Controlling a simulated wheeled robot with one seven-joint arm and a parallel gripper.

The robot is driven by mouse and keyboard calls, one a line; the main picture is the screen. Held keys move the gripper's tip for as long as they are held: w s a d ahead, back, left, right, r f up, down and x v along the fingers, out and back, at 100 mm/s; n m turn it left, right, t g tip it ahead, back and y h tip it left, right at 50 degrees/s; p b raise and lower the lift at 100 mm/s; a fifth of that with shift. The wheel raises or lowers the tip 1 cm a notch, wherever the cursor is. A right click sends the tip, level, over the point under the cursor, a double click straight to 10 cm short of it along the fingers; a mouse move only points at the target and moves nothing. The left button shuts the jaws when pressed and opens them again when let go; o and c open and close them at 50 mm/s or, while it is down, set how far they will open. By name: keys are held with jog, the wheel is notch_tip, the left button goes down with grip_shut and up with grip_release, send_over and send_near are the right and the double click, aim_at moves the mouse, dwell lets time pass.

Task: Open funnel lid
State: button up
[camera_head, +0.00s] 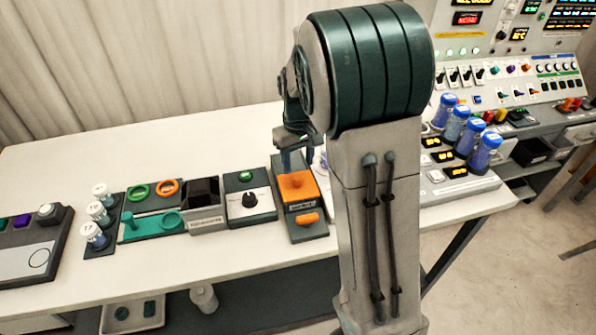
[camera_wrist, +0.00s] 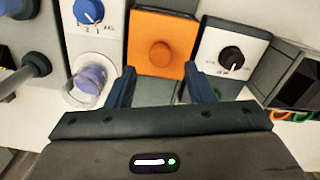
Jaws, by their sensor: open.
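An orange square cover with a round orange knob, which looks like the funnel lid (camera_head: 298,186), lies flat and closed on a dark unit (camera_head: 309,235) on the bench. A label and an orange oblong piece are on the front of this unit. In the wrist view the orange cover (camera_wrist: 160,28) is ahead of the fingers, its knob roughly centred between them. My gripper (camera_head: 292,160) is open and empty, just behind and above the cover in the head view. It also shows in the wrist view (camera_wrist: 161,90), with both fingers apart. No contact with the cover is visible.
A black-knob unit (camera_head: 249,200) and a dark open box (camera_head: 205,200) stand close on the left. In the wrist view a blue dial panel (camera_wrist: 90,12) and a clear-domed purple button (camera_wrist: 92,80) are left of the cover. The bench front (camera_head: 200,260) is clear.

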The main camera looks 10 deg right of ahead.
aim_at(298, 177)
notch_tip(298, 177, down, 5)
jog(key=shift+r, duration=0.1)
dwell(0.3)
